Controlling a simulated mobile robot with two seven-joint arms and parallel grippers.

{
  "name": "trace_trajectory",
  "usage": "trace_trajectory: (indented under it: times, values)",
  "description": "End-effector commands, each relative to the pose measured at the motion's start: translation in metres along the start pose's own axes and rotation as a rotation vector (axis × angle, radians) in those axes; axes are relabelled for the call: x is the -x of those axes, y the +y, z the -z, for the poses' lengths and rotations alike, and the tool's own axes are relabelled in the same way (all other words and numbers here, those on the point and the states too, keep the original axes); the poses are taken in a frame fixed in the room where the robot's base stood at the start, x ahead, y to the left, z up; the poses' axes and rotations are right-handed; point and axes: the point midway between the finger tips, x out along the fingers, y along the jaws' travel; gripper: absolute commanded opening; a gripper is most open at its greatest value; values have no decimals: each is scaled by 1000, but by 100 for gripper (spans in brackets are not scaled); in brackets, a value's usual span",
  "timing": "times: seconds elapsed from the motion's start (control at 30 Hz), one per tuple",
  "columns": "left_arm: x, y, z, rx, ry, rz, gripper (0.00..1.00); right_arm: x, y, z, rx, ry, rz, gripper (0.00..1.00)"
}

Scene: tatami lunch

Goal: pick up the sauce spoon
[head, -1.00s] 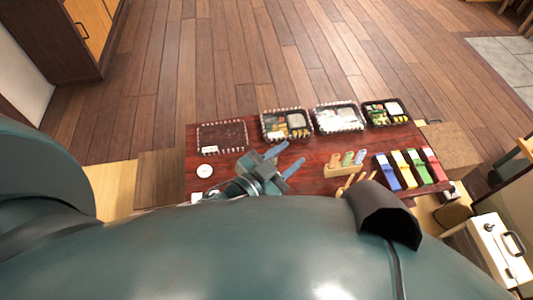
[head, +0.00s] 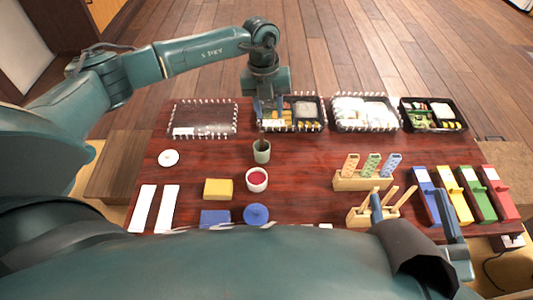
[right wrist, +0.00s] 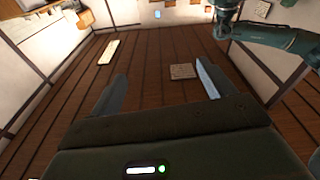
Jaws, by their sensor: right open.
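I cannot pick out the sauce spoon for certain. In the head view, a wooden rack (head: 354,218) holds several pale wooden sticks or handles, whose ends I cannot make out. A white cup of red sauce (head: 257,180) stands mid-table. My right gripper (head: 412,205) is at the front right, its blue-grey fingers spread, one in front of the rack. In the right wrist view its jaws (right wrist: 160,88) are open with nothing between them. My left gripper (head: 268,106) points down at the left side of the second lunch box (head: 305,130); its fingertips are unclear.
An empty clear-edged tray (head: 205,118) and more filled boxes (head: 365,127) line the far edge. A green cup (head: 261,152), yellow block (head: 217,189) and blue round lid (head: 256,215) stand mid-table. Coloured holders (head: 478,200) fill the right.

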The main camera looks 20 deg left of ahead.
Motion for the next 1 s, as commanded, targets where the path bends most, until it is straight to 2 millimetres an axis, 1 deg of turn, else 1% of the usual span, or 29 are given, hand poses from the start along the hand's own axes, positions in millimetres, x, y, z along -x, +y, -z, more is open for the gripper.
trace_trajectory:
  times: [0.03,0.1,0.17,0.2,0.27,0.4,0.5,0.73,0.8,0.9,1.0]
  values:
    - [-2,12,-11,22,-29,-41,37,2,-2,-7,3,15,3,82]
    - [0,22,-19,43,-52,-80,37,2,-3,-6,4,29,5,82]
    - [-4,26,-22,51,-61,-97,37,2,-4,-5,1,37,7,82]
    - [-9,28,-23,54,-62,-102,37,2,-4,-5,-4,42,8,82]
    - [-20,29,-23,54,-61,-104,37,1,-4,-5,-12,47,10,82]
    - [-48,31,-24,51,-60,-102,37,1,-6,-6,-39,60,16,82]
    - [-63,32,-26,50,-61,-99,37,0,-7,-5,-56,69,20,82]
    - [-79,33,-26,50,-61,-97,37,-1,-8,-5,-67,81,26,82]
    - [-89,34,-27,50,-60,-98,37,-2,-7,-5,-59,105,28,82]
    - [-106,35,-28,50,-60,-98,37,-8,-2,8,-10,195,34,82]
    - [-118,36,-29,50,-60,-97,37,-12,2,18,28,257,36,82]
